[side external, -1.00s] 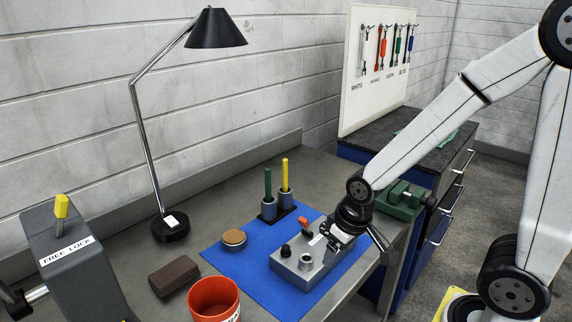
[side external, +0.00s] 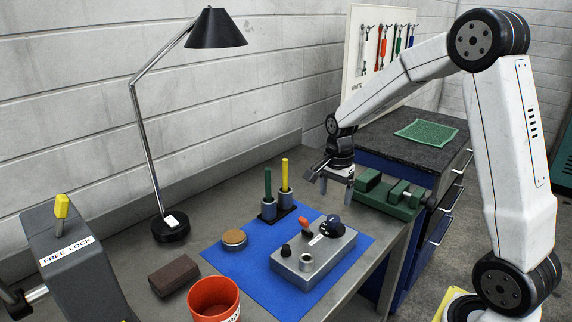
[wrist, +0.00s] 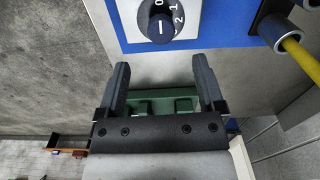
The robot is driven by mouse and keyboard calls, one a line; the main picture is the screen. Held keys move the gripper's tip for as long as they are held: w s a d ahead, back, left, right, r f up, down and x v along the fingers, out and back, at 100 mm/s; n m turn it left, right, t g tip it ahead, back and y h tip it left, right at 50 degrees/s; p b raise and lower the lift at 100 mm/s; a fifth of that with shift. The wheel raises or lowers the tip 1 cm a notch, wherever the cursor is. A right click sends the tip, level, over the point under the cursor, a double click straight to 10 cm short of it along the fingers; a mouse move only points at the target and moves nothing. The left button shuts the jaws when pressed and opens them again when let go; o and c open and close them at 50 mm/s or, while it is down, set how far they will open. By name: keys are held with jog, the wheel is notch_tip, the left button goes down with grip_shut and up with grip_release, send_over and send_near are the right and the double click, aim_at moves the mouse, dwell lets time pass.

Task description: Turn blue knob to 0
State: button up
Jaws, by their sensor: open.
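The blue knob (side external: 333,228) is a dark navy dial on the right part of the grey metal box (side external: 310,268) in the side view. In the wrist view the knob (wrist: 160,25) is at the top, on a white plate with the digits 0, 1 and 2. A short white mark on the knob runs about up and down in the picture; which end points is unclear. The 0 lies just above the knob, partly cut off by the frame edge. My gripper (side external: 337,190) is open and empty, above and behind the box, apart from the knob. Its spread fingers show in the wrist view (wrist: 161,68).
Green and yellow rods stand in holders (side external: 268,210) behind. Green blocks (side external: 392,196) lie right of my gripper. A red cup (side external: 213,298) stands in front.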

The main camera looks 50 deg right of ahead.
aim_at(334, 218)
jog(key=shift+w+d+m, duration=0.1)
jog(key=shift+d+m, duration=0.2)
jog(key=shift+f, duration=3.9)
grip_shut()
